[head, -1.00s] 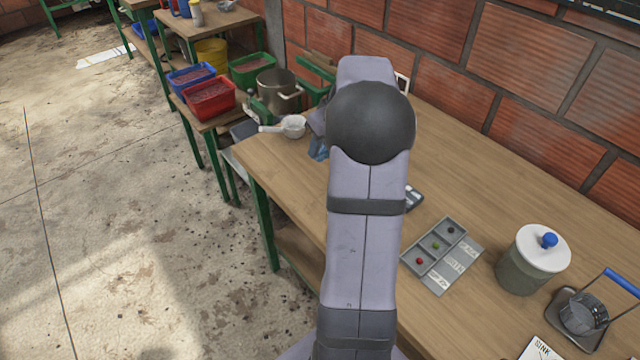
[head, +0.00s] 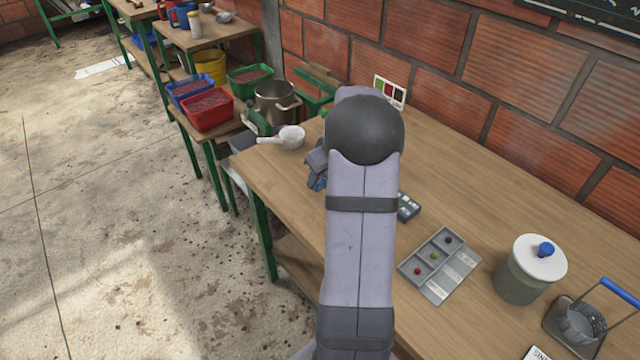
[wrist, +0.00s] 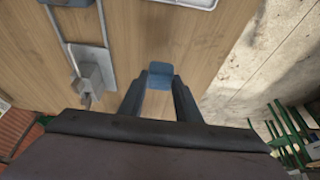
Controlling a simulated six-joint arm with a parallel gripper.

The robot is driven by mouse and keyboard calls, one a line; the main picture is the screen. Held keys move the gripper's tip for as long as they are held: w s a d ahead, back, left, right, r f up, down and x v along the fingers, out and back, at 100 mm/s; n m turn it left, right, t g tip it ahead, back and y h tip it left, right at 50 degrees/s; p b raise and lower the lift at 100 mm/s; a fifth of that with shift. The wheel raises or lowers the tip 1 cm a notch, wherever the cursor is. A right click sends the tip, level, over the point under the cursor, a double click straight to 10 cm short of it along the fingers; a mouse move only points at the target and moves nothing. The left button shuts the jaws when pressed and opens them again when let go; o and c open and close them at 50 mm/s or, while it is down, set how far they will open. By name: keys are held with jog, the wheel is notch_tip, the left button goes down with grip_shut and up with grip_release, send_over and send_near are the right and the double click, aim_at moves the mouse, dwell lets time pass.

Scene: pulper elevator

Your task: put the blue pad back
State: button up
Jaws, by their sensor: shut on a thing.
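In the wrist view the blue pad (wrist: 160,78) is between the two fingertips of my gripper (wrist: 160,74), over the wooden tabletop. The fingers are shut on it. In the head view my own arm hides most of my gripper (head: 316,165). A small blue patch shows at its lower end near the table's left edge; I cannot tell there whether it touches the table.
A white ladle-like cup (head: 290,137) and a steel pot (head: 275,103) are just beyond my gripper. A grey sorting tray (head: 436,258), a lidded jar (head: 530,268) and a blue-handled metal holder (head: 583,318) stand right. Bare floor lies left.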

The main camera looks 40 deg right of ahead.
aim_at(320, 185)
jog(key=shift+f, duration=1.5)
jog(key=shift+f, duration=0.2)
jog(key=o, duration=1)
jog(key=shift+r, duration=0.1)
jog(key=shift+c, duration=0.2)
jog(key=shift+r, duration=0.15)
jog(key=shift+r, duration=0.2)
jog(key=v, duration=1.1)
jog(key=shift+s+r+b, duration=0.15)
jog(key=shift+r+b, duration=0.15)
jog(key=shift+b, duration=0.15)
